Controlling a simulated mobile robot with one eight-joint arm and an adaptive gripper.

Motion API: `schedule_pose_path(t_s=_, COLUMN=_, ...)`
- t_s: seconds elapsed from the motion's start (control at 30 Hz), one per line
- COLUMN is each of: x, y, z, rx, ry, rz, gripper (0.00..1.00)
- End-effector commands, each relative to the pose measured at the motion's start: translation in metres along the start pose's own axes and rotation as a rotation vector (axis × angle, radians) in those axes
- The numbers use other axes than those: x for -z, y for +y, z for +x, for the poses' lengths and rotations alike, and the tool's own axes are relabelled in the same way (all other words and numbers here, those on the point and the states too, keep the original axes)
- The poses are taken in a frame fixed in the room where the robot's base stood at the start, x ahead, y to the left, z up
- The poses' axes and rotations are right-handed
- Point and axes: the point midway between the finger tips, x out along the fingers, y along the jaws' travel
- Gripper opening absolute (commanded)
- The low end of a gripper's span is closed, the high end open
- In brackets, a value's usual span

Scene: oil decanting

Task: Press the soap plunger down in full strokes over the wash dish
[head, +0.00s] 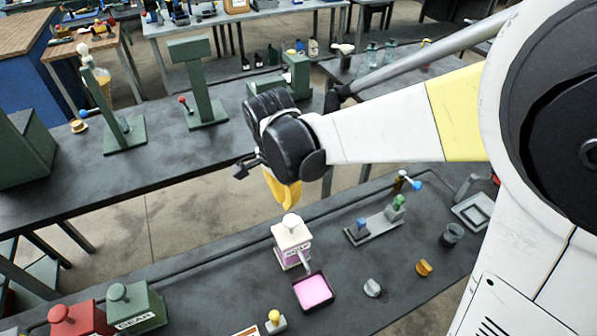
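The soap dispenser is a white square bottle (292,250) with a pink label, upright on the near dark bench. Its plunger has a rounded white head (291,223) standing above the bottle top, and a spout points down toward the dish. The wash dish (319,308) is a dark square tray with a pink inside, just in front of the dispenser. My gripper (284,193), with yellow showing at its lower end, hangs above and behind the dispenser, apart from the plunger. Its fingertips are bunched together in this view, so I cannot see whether they are open.
Right of the dispenser stands a grey rack (374,226) with blue and green knobs. A yellow knob (274,317) and a green box (137,307) are at the left front.

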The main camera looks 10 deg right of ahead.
Motion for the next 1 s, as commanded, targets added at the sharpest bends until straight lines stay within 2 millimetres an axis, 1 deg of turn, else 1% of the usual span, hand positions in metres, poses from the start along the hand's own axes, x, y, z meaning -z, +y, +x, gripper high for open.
schedule_pose_path(t_s=0.3, x=0.0, y=0.0, z=0.002, rx=0.0, ry=0.0, rz=0.001, gripper=0.0)
schedule_pose_path(t_s=0.47, x=0.0, y=0.0, z=0.008, rx=0.0, ry=0.0, rz=0.001, gripper=0.0)
schedule_pose_path(t_s=0.57, x=0.0, y=0.0, z=0.017, rx=0.0, ry=0.0, rz=0.001, gripper=0.0)
schedule_pose_path(t_s=0.9, x=0.0, y=0.0, z=0.06, rx=0.0, ry=0.0, rz=0.002, gripper=0.0)
schedule_pose_path(t_s=1.0, x=0.0, y=0.0, z=0.068, rx=0.0, ry=0.0, rz=0.002, gripper=0.0)
